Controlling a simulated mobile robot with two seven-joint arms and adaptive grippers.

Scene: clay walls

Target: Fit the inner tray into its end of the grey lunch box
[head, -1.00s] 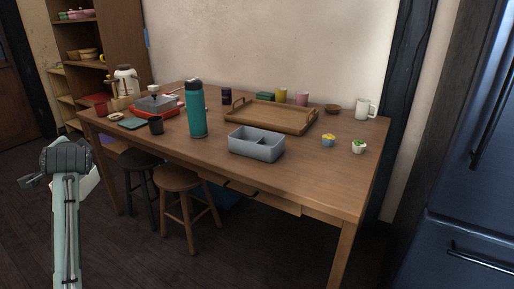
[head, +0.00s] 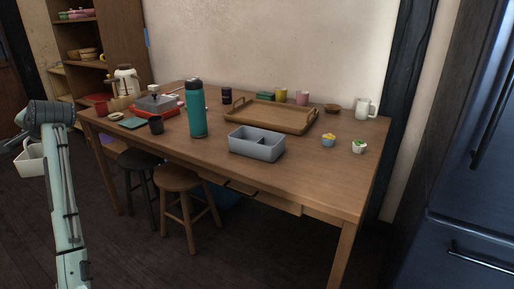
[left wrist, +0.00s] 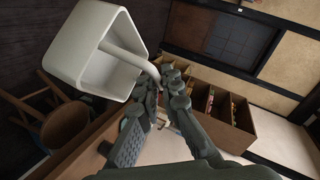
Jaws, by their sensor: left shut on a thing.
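The grey lunch box (head: 252,150) stands open on the table near its front edge, with a divider between its compartments. The white inner tray (head: 30,162) is at the far left of the head view, off the table, partly behind my arm. My left gripper (head: 20,142) is beside it, far from the lunch box. In the left wrist view, my left gripper (left wrist: 163,82) is shut on the bar-like handle of the white tray (left wrist: 62,60). The tray looks tilted there. My right gripper is in neither view.
On the wooden table (head: 310,180), a tall teal bottle (head: 196,110) stands left of the lunch box and a wooden tray (head: 300,130) lies behind it. Stools (head: 178,180) stand in front. The table's front right is clear.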

